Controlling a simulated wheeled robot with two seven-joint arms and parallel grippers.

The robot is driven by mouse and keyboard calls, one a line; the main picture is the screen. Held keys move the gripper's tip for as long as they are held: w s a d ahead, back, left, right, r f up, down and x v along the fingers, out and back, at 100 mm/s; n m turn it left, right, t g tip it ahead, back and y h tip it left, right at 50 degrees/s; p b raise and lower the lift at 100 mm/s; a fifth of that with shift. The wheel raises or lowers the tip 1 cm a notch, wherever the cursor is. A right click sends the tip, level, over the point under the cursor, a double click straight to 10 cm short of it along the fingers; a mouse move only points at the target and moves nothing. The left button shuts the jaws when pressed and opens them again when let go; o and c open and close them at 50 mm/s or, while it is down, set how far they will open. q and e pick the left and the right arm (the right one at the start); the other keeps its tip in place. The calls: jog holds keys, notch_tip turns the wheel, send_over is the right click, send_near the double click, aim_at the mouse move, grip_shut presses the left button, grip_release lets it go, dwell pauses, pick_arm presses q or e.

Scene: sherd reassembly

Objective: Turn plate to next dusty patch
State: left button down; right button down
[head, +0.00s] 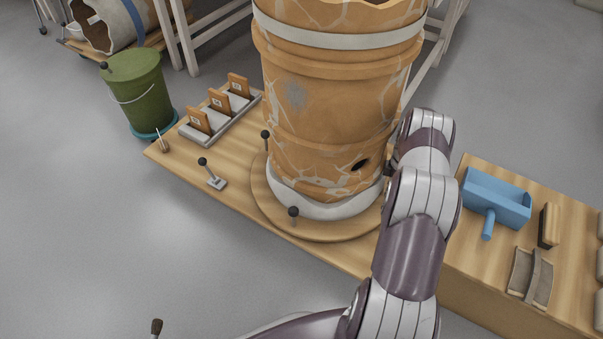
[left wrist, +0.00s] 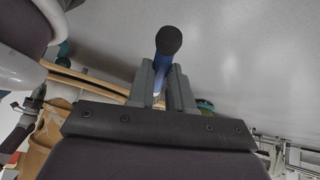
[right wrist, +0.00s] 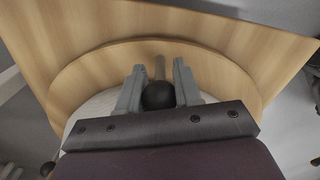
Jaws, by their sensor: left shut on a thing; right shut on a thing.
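The round wooden plate (head: 265,205) lies on the bench and bears a large orange-brown jar (head: 335,110) in a white padded ring (head: 325,207). The jar has pale crack lines, and a grey dusty patch (head: 295,95) faces left of its middle. Black-topped pegs stand on the plate's edge, one at the front (head: 293,212), one at the left (head: 265,134). In the right wrist view my right gripper (right wrist: 158,85) is shut on a peg (right wrist: 158,96); my arm hides it in the head view. My left gripper (left wrist: 166,80) is shut on a blue-shafted, dark-tipped tool (left wrist: 169,42), off the bench.
A black-knobbed lever (head: 211,174) and a rack with orange pieces (head: 219,108) are left of the plate. A green bucket (head: 138,90) stands on the floor. A blue scoop (head: 497,197) and a small brush (head: 548,225) lie right. A bristle tip (head: 156,328) shows at the bottom.

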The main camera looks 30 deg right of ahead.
jog(key=c, duration=0.8)
grip_release()
jog(key=shift+w+a, duration=0.1)
jog(key=shift+r, duration=0.1)
pick_arm(q)
notch_tip(320, 180, up, 7)
jog(key=p, duration=0.6)
jog(key=shift+f+p, duration=0.15)
jog(key=shift+p, duration=0.2)
pick_arm(e)
notch_tip(320, 180, up, 12)
jog(key=shift+f, duration=0.1)
